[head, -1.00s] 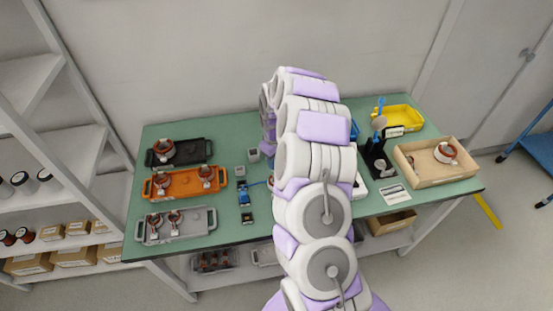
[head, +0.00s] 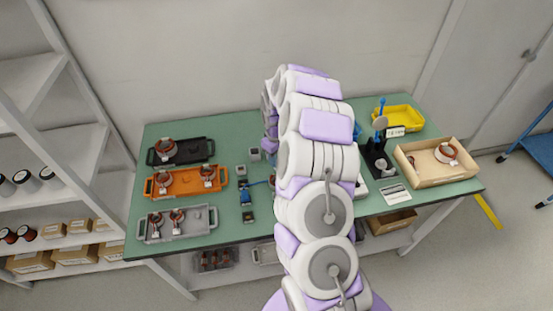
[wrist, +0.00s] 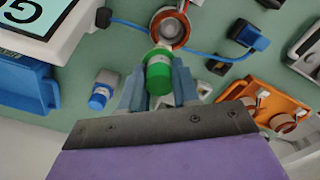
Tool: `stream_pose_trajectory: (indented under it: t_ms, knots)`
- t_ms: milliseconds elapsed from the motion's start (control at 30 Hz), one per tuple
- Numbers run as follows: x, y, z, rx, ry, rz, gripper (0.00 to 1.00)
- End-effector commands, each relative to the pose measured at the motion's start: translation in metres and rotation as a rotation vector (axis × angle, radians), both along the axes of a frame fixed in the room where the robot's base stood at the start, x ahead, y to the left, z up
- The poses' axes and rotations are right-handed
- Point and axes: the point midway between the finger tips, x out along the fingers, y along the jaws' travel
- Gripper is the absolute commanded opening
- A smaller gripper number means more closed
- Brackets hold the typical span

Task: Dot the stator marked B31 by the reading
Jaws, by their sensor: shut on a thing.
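In the wrist view my gripper (wrist: 158,90) is shut on a green-capped marker (wrist: 158,72). Just beyond the marker's tip, a copper-red stator (wrist: 169,30) lies on the green table, partly covered by the marker; I cannot tell whether they touch. In the head view my arm hides the gripper and this spot. Other stators sit in the black tray (head: 205,148), the orange tray (head: 189,190) and the grey tray (head: 197,218), and one lies in the wooden box (head: 464,177). No B31 marking is readable.
A white meter with a teal display (wrist: 35,15) stands beside the stator in the wrist view. A blue-capped marker (wrist: 100,95) and a blue cable (wrist: 215,57) are close by. A yellow bin (head: 412,117) and black stand (head: 378,163) are at the right.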

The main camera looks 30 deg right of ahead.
Motion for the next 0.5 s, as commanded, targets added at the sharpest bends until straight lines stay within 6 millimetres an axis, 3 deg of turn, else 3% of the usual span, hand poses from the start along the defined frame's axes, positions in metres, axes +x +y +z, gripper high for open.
stream_pose_trajectory:
  t_ms: [500]
  knots:
    - [0.0,0.0,0.04,-0.001,-0.001,0.0,0.01]
